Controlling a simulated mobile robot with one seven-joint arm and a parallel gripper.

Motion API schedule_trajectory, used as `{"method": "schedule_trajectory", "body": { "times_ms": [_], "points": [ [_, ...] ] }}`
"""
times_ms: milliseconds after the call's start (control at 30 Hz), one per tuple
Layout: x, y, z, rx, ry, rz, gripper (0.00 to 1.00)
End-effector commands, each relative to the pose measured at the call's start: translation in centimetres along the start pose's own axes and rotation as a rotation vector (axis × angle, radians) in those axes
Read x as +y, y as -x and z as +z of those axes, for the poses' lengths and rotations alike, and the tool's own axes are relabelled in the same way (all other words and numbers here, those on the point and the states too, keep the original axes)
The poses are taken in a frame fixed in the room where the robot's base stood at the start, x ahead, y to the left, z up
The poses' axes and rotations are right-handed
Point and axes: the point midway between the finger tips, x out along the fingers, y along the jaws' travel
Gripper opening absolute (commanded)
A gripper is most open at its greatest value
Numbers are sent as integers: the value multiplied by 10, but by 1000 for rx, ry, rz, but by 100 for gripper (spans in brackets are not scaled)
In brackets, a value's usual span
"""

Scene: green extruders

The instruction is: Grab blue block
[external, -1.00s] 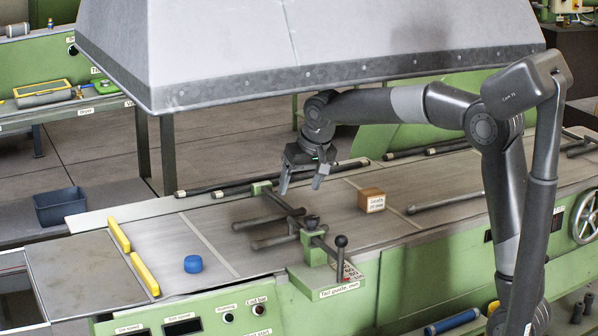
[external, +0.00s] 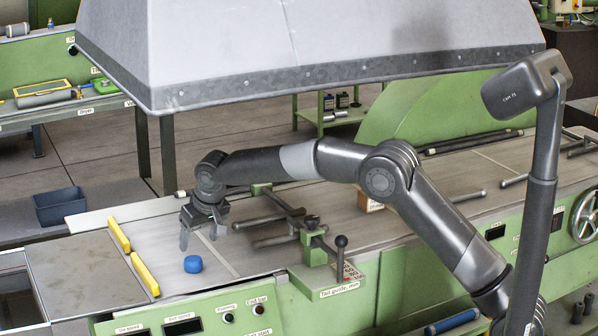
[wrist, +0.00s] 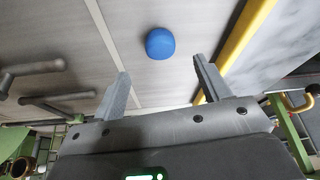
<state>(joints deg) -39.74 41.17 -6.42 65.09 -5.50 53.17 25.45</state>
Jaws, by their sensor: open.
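The blue block (external: 193,264) is a small rounded piece on the grey machine bed, right of the yellow bars. In the wrist view the blue block (wrist: 160,43) lies beyond the fingertips, roughly between their lines. My gripper (external: 201,237) is open and empty, pointing down above the bed, close to the block on its far side in the external view. Its two fingers show apart in the wrist view (wrist: 160,80). Nothing hides the block.
Two yellow bars (external: 145,274) lie left of the block. The green tail guide (external: 315,240) with dark rods stands to the right. A wooden block (external: 371,205) is partly hidden behind my arm. A large grey hood (external: 300,50) hangs above. The bed around the blue block is clear.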

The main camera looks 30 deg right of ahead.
Motion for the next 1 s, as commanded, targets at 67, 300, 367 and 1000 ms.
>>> {"method": "schedule_trajectory", "body": {
  "times_ms": [67,300,367,1000],
  "points": [
    [1,-15,0,-3,0,2,70],
    [0,-36,0,-2,0,1,70],
    [0,-43,0,-3,0,1,70],
    [0,-81,-1,0,0,0,57]
  ]
}}
